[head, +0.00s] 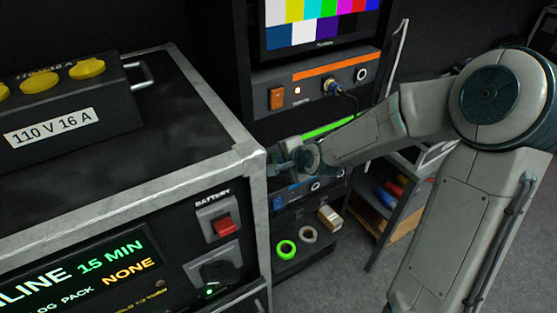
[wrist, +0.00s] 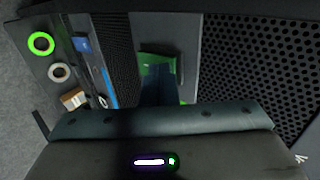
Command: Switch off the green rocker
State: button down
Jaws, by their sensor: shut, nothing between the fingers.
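The green rocker (wrist: 158,60) shows in the wrist view on a grey panel of the rack, partly covered by my gripper. In the head view I cannot see it; the corner of the case and my gripper hide that spot. A green stripe (head: 328,128) marks its panel there. My gripper (wrist: 160,84) is shut and empty, with its fingers right in front of the green rocker. Whether they touch it I cannot tell. In the head view my gripper (head: 279,160) is beside the metal corner of the case. I cannot make out which way the rocker is tipped.
An orange rocker (head: 276,98) with a plugged cable is on the panel above. A blue rocker (wrist: 82,44) is on the panel below. The case (head: 170,184) with a red battery rocker (head: 223,227) stands close left. Tape rolls (head: 286,249) lie on a low shelf.

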jog(key=shift+w+d, duration=0.1)
jog(key=shift+d, duration=0.15)
jog(key=shift+r+p, duration=0.8)
jog(key=shift+p, duration=0.1)
jog(key=p+v, duration=0.7)
jog(key=v, duration=0.6)
jog(key=shift+p, duration=0.3)
jog(key=shift+a, duration=0.15)
